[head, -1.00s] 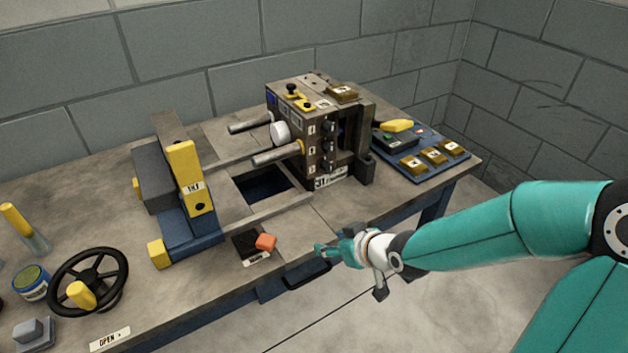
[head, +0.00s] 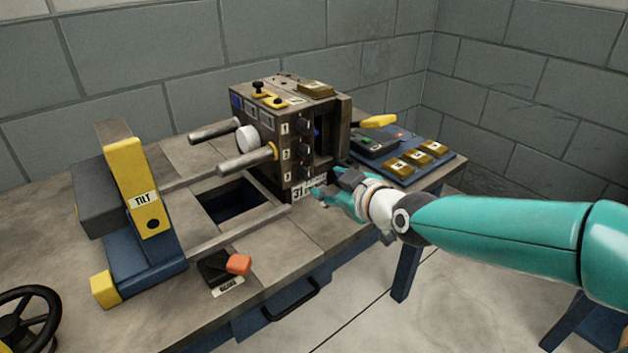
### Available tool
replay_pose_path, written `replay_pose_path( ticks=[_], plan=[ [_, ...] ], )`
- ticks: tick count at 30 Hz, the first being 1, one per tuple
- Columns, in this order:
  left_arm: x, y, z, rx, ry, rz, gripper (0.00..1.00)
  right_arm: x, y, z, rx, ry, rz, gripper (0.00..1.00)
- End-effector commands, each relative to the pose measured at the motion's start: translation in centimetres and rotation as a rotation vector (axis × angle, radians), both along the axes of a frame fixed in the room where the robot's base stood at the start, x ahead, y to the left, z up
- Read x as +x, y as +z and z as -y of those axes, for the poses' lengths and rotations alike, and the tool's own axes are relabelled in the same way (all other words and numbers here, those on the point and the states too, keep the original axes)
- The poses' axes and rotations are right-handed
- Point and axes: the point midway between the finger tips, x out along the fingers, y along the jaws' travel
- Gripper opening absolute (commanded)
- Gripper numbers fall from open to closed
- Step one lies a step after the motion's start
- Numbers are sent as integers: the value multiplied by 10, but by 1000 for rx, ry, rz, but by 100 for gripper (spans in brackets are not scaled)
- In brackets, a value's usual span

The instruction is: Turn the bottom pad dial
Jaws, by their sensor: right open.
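The dark mould block (head: 262,140) stands upright at the back of the bench. A column of dark pad dials runs down its near right face, beside labels that look numbered. The bottom pad dial (head: 305,172) is the lowest, just above the "31" plate (head: 308,190). My right gripper (head: 326,197) is open and empty, just below and right of the bottom dial, in front of the plate's right end. Its fingers are small and partly merge with the hand, so I cannot tell whether they touch the block. My left gripper is out of view.
The yellow TILT frame (head: 138,190) stands at left. An orange brake lever (head: 238,264) sits near the front edge. A square opening (head: 233,202) lies between.

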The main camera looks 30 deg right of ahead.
Motion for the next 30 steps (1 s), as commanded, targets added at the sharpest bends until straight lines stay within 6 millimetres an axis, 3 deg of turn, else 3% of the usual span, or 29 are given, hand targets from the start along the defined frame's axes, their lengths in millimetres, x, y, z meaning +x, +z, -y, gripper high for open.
replay_pose_path(
  ticks=[6, 12, 18, 27, 30],
  plan=[
    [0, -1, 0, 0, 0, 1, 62, 46, -18, 2, 0, 3, -3, 52],
    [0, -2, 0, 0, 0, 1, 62, 75, -29, 5, 0, 4, -2, 52],
    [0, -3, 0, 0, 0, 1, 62, 88, -33, 6, 0, 3, 1, 52],
    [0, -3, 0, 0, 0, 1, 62, 89, -33, 6, 0, 3, 1, 52],
    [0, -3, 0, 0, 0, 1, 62, 89, -33, 6, 0, 3, 1, 36]
  ],
)
